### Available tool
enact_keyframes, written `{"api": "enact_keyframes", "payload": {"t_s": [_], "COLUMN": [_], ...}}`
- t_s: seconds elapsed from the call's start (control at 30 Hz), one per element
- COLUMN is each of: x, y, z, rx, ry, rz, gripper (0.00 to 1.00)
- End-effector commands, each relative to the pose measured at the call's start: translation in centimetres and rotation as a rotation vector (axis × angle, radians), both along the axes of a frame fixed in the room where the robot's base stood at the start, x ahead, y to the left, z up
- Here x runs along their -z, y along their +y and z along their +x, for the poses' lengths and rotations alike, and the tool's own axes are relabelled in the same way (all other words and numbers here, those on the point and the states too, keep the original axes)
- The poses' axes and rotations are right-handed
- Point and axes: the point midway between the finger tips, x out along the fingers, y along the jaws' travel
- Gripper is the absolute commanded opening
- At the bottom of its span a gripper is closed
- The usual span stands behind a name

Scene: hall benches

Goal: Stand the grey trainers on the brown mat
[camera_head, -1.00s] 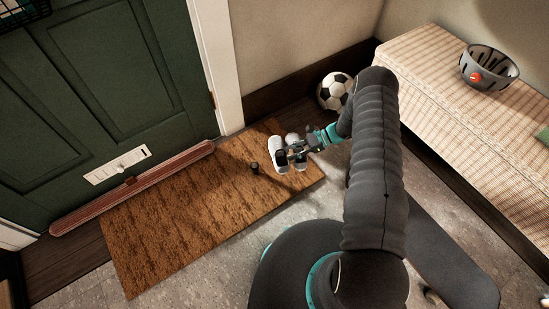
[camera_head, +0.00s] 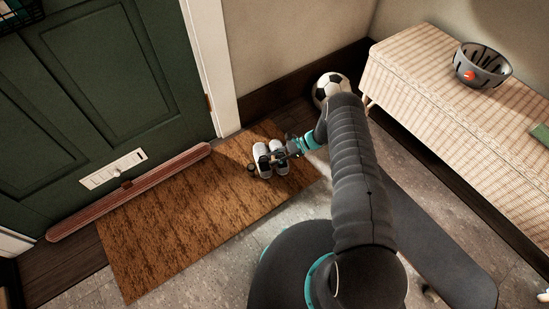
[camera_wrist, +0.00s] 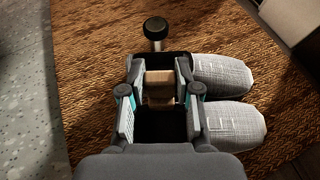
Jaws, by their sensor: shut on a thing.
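The grey trainers (camera_head: 263,163) are a pair, side by side, over the right part of the brown mat (camera_head: 165,230). In the wrist view their light grey woven toes (camera_wrist: 232,122) point right, and their dark openings are under my gripper. My gripper (camera_head: 279,157) is shut on the trainers at the opening end; in the wrist view its fingers (camera_wrist: 160,100) stand either side of a tan block. The exact contact is partly hidden. The trainers look level, but I cannot tell whether their soles touch the mat (camera_wrist: 95,60).
A small black-topped stopper (camera_wrist: 155,28) stands on the mat close beside the trainers; it also shows in the head view (camera_head: 250,168). A football (camera_head: 330,88) lies by the wall. A wicker bench (camera_head: 430,90) is at right. A draught excluder (camera_head: 130,190) lies along the green door.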

Motion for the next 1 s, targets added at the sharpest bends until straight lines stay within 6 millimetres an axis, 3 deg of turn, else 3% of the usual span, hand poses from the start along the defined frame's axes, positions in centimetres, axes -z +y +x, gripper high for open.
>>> {"api": "enact_keyframes", "payload": {"t_s": [0.27,0.3,0.4,0.83,1.0], "x": [0.3,0.3,0.3,-0.3,-1.2], "y": [0.0,0.0,0.0,-0.2,-2.7], "z": [0.0,0.0,0.0,0.0,0.7], "rx": [0.000,0.000,0.000,0.001,0.004], "ry": [-0.001,0.000,0.000,0.000,-0.002], "rz": [0.000,0.000,0.000,0.000,-0.001], "gripper": [0.00,0.34,0.57,0.57,0.57]}}
